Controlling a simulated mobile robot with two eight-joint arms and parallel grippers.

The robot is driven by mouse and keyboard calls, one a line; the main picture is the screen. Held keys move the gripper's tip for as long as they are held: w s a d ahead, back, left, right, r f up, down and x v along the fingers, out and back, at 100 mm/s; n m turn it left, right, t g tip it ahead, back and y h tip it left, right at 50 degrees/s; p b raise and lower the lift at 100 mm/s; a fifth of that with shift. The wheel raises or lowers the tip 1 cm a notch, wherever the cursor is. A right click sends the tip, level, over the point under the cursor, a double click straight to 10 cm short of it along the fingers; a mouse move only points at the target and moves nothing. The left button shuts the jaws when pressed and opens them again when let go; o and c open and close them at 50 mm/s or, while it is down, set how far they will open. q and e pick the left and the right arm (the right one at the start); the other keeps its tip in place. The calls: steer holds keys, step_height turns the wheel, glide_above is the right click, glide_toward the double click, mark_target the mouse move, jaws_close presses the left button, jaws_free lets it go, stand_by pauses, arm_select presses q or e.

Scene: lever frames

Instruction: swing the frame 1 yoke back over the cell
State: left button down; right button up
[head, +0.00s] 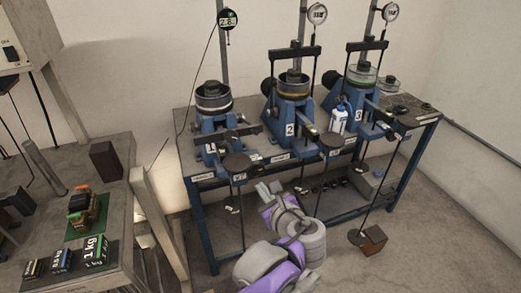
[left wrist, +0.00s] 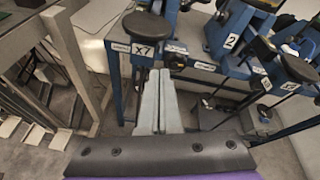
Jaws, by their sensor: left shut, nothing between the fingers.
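Frame 1 (head: 213,125) is the leftmost blue lever frame on the bench, with a round cell (head: 213,97) on top. Its dark yoke bar (head: 236,132) appears to lie low in front of the cell, not above it. Frames 2 (head: 289,112) and 3 (head: 352,103) have yokes standing over their cells. My left gripper (head: 268,188) is in front of the bench, below and right of frame 1's round black pan (head: 237,163). Its grey fingers are closed and empty, and show in the left wrist view (left wrist: 158,75) below a black pan (left wrist: 147,25). My right gripper is not seen.
Rods hang from the pans in front of the blue-legged bench (head: 203,225). A side table at left holds weights (head: 97,249) and a green mat (head: 87,222). Floor shows below the bench.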

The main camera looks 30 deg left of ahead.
arm_select(q)
steer(key=w+a+r+m+t, duration=0.1)
steer(key=w+a+r+m, duration=0.1)
steer(key=w, duration=0.3)
steer(key=w+a+r+m+y, duration=0.1)
steer(key=w+a+r, duration=0.2)
steer(key=w+a, duration=0.2)
steer(key=shift+w+r+m+t+p, duration=0.2)
steer(key=shift+w+m+t+p, duration=0.1)
steer(key=shift+m+t, duration=0.1)
steer(key=shift+r, duration=0.1)
